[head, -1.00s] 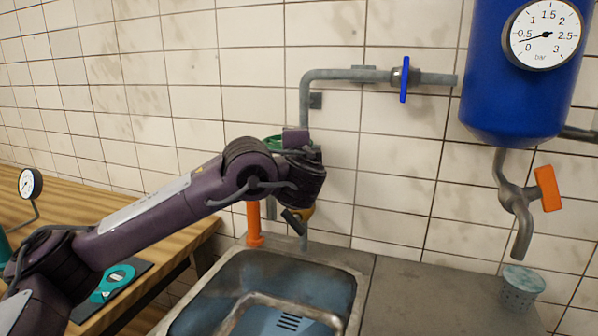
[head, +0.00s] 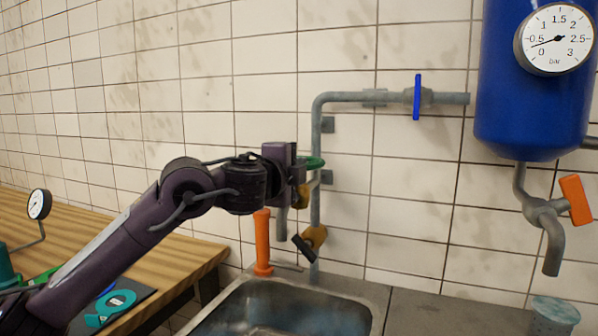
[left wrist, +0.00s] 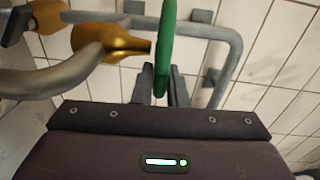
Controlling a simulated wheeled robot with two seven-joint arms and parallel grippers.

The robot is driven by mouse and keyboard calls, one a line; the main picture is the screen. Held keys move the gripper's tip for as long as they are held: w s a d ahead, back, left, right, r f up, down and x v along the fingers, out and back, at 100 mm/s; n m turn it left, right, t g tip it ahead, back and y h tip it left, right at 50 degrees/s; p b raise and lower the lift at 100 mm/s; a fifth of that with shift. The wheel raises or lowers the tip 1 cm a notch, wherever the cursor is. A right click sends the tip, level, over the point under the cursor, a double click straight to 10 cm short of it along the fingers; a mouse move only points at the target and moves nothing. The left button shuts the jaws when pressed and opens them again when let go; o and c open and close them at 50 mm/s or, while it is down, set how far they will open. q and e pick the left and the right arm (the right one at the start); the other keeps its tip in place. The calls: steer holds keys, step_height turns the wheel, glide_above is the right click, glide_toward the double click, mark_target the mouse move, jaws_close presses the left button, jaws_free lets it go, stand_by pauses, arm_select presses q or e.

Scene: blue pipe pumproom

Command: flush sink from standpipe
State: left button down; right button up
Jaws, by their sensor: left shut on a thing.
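The standpipe (head: 317,205) runs up the tiled wall behind the sink (head: 340,292) and bends right at the top. A green handwheel (head: 314,162) sits on its brass tap, whose grey spout (head: 282,221) hangs down toward the sink. My left gripper (head: 300,165) is shut on the handwheel from the left. In the left wrist view the wheel (left wrist: 167,45) shows edge-on between my fingers (left wrist: 160,88), with the brass tap body (left wrist: 105,40) to its left. Lower on the pipe is a brass valve (head: 315,237) with a black lever (head: 302,248). No water stream is visible. My right gripper is out of view.
An orange post (head: 262,243) stands at the sink's back edge. A blue-handled valve (head: 417,97) sits on the upper pipe. A blue tank (head: 525,110) with a gauge (head: 553,39) and orange-handled tap (head: 575,199) is at right. A wooden bench (head: 165,258) is at left.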

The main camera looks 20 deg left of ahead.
arm_select(q)
steer(key=shift+a, duration=0.1)
steer(key=c, duration=1.5)
jaws_free()
steer(key=shift+w, duration=0.1)
steer(key=shift+o, duration=0.2)
steer(key=shift+s, duration=0.45)
steer(key=s, duration=0.7)
steer(key=shift+a+r, duration=0.25)
steer(key=shift+a, duration=0.05)
